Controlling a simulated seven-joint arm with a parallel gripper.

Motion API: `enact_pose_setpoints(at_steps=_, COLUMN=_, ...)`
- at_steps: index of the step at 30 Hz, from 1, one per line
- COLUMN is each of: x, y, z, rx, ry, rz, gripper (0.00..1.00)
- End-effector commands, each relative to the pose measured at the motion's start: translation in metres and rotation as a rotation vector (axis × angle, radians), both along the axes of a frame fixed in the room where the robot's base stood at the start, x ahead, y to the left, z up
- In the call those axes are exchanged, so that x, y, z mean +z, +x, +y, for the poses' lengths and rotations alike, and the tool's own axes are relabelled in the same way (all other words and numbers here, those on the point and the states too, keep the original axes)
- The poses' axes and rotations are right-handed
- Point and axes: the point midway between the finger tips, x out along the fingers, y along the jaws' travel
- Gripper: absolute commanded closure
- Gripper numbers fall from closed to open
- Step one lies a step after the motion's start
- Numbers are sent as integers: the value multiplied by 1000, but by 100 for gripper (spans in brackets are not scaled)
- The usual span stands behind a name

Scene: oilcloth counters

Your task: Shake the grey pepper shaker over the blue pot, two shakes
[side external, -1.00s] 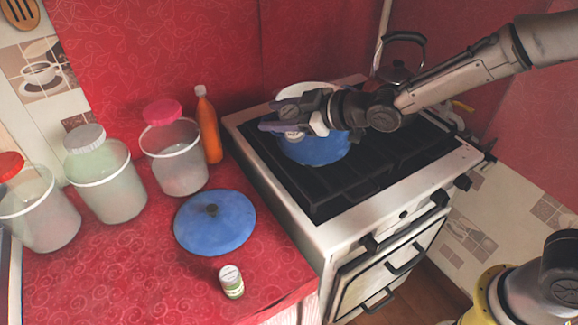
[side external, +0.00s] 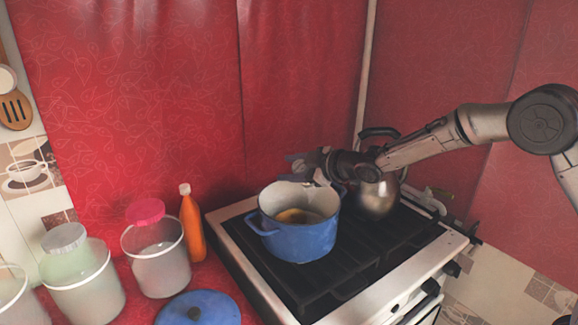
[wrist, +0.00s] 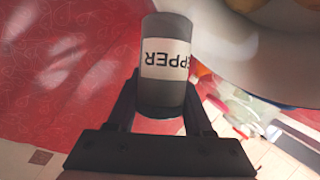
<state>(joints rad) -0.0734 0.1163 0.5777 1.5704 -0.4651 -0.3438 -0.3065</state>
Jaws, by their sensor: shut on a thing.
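The blue pot (side external: 300,240) stands open on the stove, with yellow-orange food inside. In the wrist view its pale inside (wrist: 225,50) fills the upper right. The grey pepper shaker (wrist: 165,95) is between my fingers, its white label reading upside down as "PEPPER". My gripper (wrist: 160,108) is shut on it; it also shows in the side view (side external: 300,168), just above the pot's far rim. There the shaker is small and mostly hidden, so its tilt is hard to tell.
A metal kettle (side external: 378,195) stands right behind the pot, close to my arm. On the red counter at left are an orange bottle (side external: 192,225), several lidded jars (side external: 155,262) and the blue lid (side external: 200,310). Red wall covering (side external: 180,90) rises behind.

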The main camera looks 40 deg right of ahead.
Motion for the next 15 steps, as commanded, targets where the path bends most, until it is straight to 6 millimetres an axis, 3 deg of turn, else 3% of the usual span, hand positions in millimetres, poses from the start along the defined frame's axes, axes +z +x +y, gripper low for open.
enact_pose_setpoints(at_steps=15, x=-36, y=2, z=-3, rx=1, ry=-260, rz=-108, gripper=100)
